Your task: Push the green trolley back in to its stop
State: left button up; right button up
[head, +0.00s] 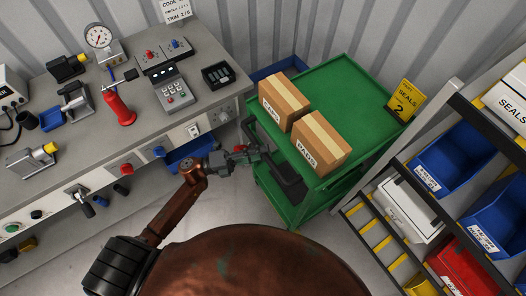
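The green trolley (376,106) stands between the workbench and the shelf rack, close to the corrugated wall. Two cardboard boxes ride on its top, one marked CAPS (284,98) and one marked PADS (320,142). A dark push handle (286,178) runs along its near left end. My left gripper (246,154) is at this handle, near its middle. The fingers are small and dark against the handle, so I cannot tell whether they are closed on it. My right gripper is not in view. The trolley's stop cannot be made out.
The grey workbench (75,160) with instruments and a red extinguisher-like bottle (119,108) borders the left. The rack with blue bins (447,158) borders the right. A blue bin (190,154) sits below the bench edge.

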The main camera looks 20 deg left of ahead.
pick_arm(q)
jog(key=shift+w+d+r, duration=0.1)
jog(key=shift+d, duration=0.1)
grip_shut()
dwell(0.3)
dwell(0.3)
